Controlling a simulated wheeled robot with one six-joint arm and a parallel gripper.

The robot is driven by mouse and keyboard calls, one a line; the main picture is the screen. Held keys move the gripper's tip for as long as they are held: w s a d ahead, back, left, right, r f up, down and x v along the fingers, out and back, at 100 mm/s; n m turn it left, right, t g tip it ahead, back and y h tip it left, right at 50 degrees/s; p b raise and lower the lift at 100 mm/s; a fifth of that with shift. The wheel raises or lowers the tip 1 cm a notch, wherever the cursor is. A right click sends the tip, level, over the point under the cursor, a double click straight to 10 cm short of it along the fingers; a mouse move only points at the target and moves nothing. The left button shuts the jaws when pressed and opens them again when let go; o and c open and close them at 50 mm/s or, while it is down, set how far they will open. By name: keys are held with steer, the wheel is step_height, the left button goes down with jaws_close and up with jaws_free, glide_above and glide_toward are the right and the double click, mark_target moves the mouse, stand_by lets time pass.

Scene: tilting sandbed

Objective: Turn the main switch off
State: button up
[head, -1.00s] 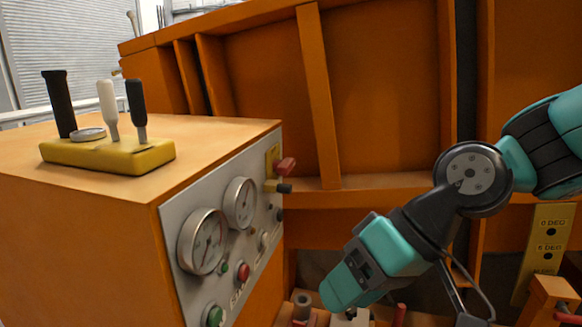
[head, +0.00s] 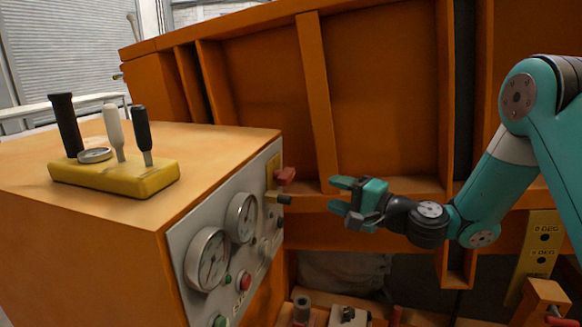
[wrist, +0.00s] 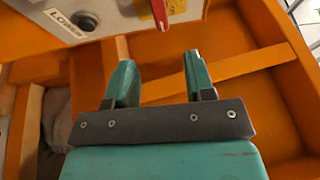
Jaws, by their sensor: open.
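A red switch handle (head: 285,175) on a yellow plate (head: 271,172) is at the upper far end of the grey control panel (head: 180,268); it looks like the main switch. In the wrist view the red handle (wrist: 159,13) shows at the top edge, partly cut off, beside the yellow plate (wrist: 181,6). My gripper (head: 334,195) is open and empty, pointing left toward the panel. It is to the right of the handle and apart from it. In the wrist view my gripper (wrist: 158,72) has its two teal fingers spread, with the handle beyond them.
A black-tipped valve (head: 283,199) sticks out just below the handle. Two gauges (head: 207,259), a red button (head: 245,281) and green buttons share the panel. Levers on a yellow base (head: 115,180) stand on the cabinet top. An orange ribbed wall (head: 385,100) stands behind my gripper.

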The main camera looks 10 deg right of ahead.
mark_target(291, 179)
steer(key=p+x, duration=0.5)
steer(key=x, duration=0.8)
steer(key=shift+a, duration=0.1)
steer(key=c, duration=0.8)
steer(key=shift+f, duration=0.15)
